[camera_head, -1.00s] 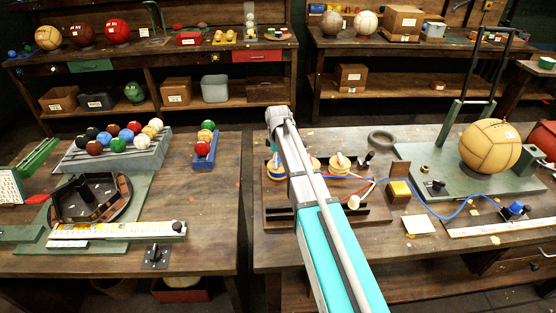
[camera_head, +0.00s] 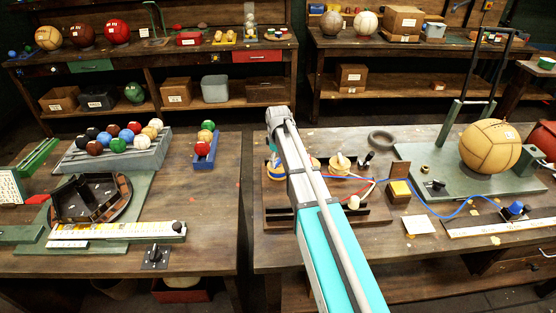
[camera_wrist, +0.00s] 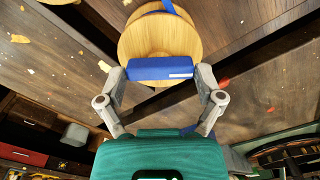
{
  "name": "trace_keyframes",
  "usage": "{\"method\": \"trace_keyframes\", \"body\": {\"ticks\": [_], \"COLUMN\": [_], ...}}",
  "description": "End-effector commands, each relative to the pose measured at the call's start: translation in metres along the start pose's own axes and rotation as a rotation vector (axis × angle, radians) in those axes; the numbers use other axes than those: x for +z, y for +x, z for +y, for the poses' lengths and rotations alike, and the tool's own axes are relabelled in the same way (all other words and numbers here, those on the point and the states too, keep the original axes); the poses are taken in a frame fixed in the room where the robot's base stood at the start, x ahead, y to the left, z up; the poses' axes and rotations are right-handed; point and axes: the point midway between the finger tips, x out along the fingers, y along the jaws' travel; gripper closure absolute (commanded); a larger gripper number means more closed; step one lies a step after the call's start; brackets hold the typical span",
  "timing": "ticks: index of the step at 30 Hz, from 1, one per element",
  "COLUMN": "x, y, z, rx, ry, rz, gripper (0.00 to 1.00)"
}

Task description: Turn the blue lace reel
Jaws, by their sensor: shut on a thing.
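The blue lace reel is a round wooden reel (camera_wrist: 182,36) with a blue bar across it and a blue lace at its top, in the wrist view. My gripper (camera_wrist: 160,70) has its two fingers at either end of the blue bar and is shut on it. In the head view my arm hides most of this reel; only a bit of it (camera_head: 272,168) shows left of the arm, on the dark rack (camera_head: 375,215). My gripper is hidden there behind the arm.
Other wooden reels (camera_head: 341,163) stand right of my arm, with red and white laces. A blue lace (camera_head: 432,212) runs right to a blue block (camera_head: 515,209). A yellow block (camera_head: 399,190) and a green board with a tan ball (camera_head: 490,146) are further right.

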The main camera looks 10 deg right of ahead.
Motion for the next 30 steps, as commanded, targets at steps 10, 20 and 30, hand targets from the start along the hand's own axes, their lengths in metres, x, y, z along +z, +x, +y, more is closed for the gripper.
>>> {"method": "trace_keyframes", "body": {"ticks": [10, 20, 30], "x": [0.0001, 0.0000, 0.0000], "y": [0.0001, 0.0000, 0.0000], "z": [0.0000, 0.0000, 0.0000], "rx": [0.000, 0.000, 0.000], "ry": [0.000, 0.000, -0.039], "rz": [0.000, 0.000, 0.000], "gripper": [0.00, 0.00, 0.00]}}
